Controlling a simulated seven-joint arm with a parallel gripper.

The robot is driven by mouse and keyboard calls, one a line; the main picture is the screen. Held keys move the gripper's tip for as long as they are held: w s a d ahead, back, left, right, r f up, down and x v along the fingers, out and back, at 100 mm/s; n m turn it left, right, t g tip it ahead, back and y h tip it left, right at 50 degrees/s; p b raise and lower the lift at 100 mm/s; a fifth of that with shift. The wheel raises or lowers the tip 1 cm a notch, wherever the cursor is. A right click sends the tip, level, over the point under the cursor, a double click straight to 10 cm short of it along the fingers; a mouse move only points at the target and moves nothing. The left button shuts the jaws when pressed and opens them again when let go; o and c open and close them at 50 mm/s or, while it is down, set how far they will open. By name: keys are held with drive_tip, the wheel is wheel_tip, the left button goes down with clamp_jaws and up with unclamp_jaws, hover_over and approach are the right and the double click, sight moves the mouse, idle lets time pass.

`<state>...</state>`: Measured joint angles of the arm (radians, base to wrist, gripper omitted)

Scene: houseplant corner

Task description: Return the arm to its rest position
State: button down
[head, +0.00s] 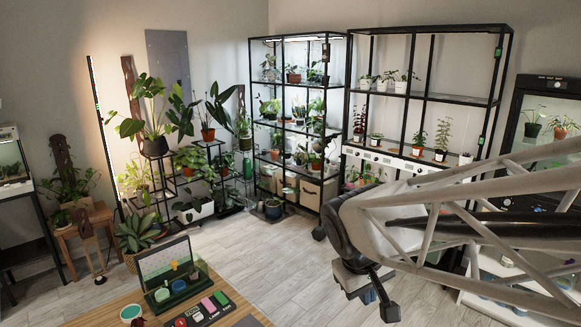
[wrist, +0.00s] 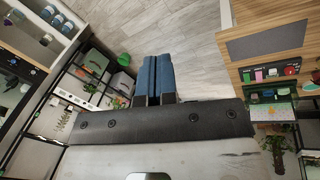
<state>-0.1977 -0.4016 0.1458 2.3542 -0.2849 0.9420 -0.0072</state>
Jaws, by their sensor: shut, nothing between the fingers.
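My gripper (head: 378,297) hangs at the end of my pale lattice arm (head: 450,200), which reaches in from the right in the head view. It is in the air over the floor, to the right of the wooden table (head: 104,313). In the wrist view, its two blue fingers (wrist: 156,60) lie side by side, shut, with nothing between them. Bare floor shows beyond their tips. In the head view the fingers are small and partly hidden behind dark gripper parts.
Black shelves with potted plants (head: 297,120) line the back wall. A lit cabinet (head: 548,120) stands at right. The floor (head: 270,260) between table and shelves is clear.

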drive_tip(key=s+d+m+y, duration=0.2)
drive_tip(key=s+d+m, duration=0.2)
drive_tip(key=s, duration=0.8)
drive_tip(key=shift+d+r+t, duration=0.3)
drive_tip(key=shift+r+t, duration=0.1)
drive_tip(key=shift+w, duration=0.2)
idle(2.4)
drive_tip(key=w+a+f+n+h, duration=0.2)
drive_tip(key=w+a+n, duration=0.3)
drive_tip(key=w+a, duration=0.55)
drive_tip(key=w+a+f+n+h, duration=0.25)
drive_tip(key=w+a+n, duration=0.35)
drive_tip(key=w, duration=0.8)
drive_tip(key=w+a+f+n+t, duration=0.1)
drive_tip(key=a+f, duration=0.4)
drive_tip(key=a, duration=0.5)
drive_tip(key=w+a+f+n+t, duration=0.2)
drive_tip(key=w+a+f+n, duration=0.2)
drive_tip(key=a, duration=0.6)
drive_tip(key=w+a+f+n+t, duration=0.1)
drive_tip(key=w+a+f+n, duration=0.2)
drive_tip(key=a+f, duration=0.3)
drive_tip(key=shift+w+a+t+h, duration=0.25)
drive_tip(key=shift+a+h, duration=0.2)
drive_tip(key=shift+a, duration=1.5)
